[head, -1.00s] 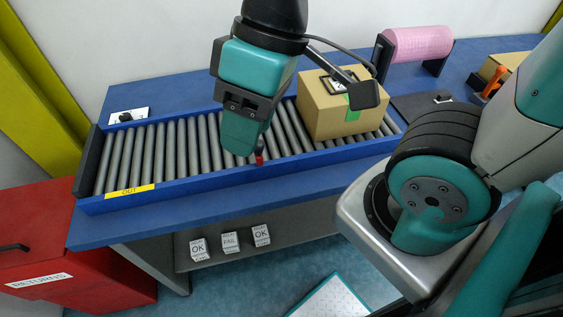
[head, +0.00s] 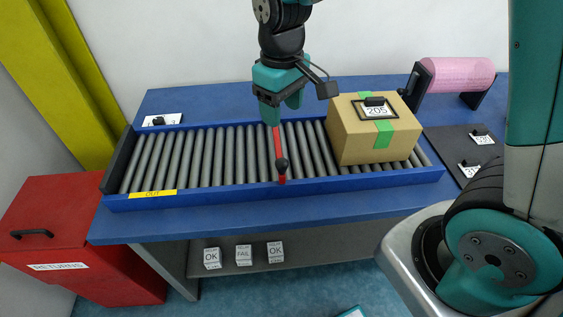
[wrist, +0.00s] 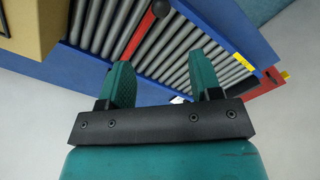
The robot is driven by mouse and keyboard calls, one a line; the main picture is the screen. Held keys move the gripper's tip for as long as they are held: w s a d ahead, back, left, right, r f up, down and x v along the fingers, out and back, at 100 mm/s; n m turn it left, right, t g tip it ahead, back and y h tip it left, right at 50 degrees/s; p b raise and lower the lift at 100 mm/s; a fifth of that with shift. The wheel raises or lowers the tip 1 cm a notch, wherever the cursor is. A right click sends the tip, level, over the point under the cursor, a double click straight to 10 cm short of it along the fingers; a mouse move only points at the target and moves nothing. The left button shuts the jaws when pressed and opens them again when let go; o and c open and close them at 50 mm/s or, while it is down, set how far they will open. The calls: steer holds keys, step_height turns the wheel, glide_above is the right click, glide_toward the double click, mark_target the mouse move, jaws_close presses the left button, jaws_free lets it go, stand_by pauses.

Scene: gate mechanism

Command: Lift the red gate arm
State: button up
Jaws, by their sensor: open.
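The red gate arm (head: 277,145) lies across the conveyor rollers, with a black knob (head: 282,164) near its front end at the front rail. It also shows in the wrist view (wrist: 136,37), at the upper left of centre, with its knob at the top. My gripper (head: 281,110) is open and empty above the back part of the conveyor, over the far end of the arm, which it hides. In the wrist view my gripper (wrist: 160,68) shows two spread teal fingers, with the red arm beyond the left finger and nothing between them.
A cardboard box (head: 372,135) stands on the rollers close to the right of the gate arm. The rollers (head: 200,155) to the left are clear. A pink roll (head: 457,75) stands at the back right. A red returns bin (head: 80,245) is at the left.

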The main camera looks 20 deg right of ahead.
mark_target(282, 160)
step_height(282, 160, down, 16)
steer(key=shift+s+r+p, duration=0.1)
steer(key=shift+p, duration=0.85)
